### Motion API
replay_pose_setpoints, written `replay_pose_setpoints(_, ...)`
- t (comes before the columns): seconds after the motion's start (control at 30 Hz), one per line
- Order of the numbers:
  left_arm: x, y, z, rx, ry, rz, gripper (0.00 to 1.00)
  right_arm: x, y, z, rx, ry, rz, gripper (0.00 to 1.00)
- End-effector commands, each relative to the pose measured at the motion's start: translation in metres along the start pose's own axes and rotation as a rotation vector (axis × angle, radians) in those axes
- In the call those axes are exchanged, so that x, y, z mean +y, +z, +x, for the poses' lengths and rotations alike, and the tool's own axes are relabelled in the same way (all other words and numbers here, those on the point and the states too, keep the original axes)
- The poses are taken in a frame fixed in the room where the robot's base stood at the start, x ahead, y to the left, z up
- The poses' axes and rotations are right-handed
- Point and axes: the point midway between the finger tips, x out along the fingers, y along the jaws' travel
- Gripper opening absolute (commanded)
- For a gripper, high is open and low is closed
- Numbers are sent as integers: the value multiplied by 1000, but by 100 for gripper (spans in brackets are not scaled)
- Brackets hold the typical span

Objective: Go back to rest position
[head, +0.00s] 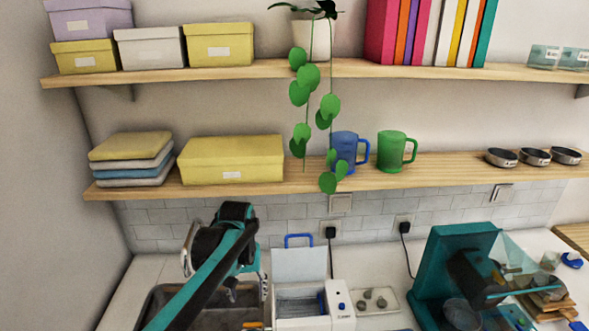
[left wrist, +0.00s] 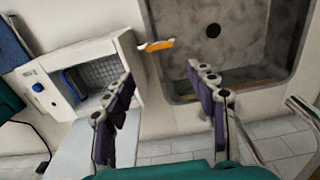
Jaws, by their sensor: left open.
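My left gripper (head: 247,288) hangs over the counter between the sink and the white box-shaped device. In the left wrist view its two fingers (left wrist: 160,75) are spread apart with nothing between them. The counter and an orange-handled item (left wrist: 157,45) show beyond the fingertips, apart from them. My left arm crosses in front of the sink in the head view. My right gripper shows in neither view.
The sink (head: 165,295) has a metal faucet (head: 188,248) close to my left arm. The white device (head: 330,312) has a raised lid (head: 299,263). A teal machine (head: 440,258) with a clear shield stands right. Two shelves (head: 300,181) of boxes and mugs hang above.

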Motion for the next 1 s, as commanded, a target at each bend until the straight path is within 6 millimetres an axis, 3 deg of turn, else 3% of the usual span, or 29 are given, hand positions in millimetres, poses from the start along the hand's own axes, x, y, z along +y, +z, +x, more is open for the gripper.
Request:
replay_pose_setpoints(0.33, -23, 86, -2, 262, 30, 50, 57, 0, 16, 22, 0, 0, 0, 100)
replay_pose_setpoints(0.6, -38, 150, 30, 487, 37, 94, 57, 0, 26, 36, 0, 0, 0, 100)
replay_pose_setpoints(0.8, -43, 170, 49, 581, 35, 111, 57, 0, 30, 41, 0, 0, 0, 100)
replay_pose_setpoints(1.0, -44, 174, 52, 600, 34, 115, 57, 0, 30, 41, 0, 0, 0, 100)
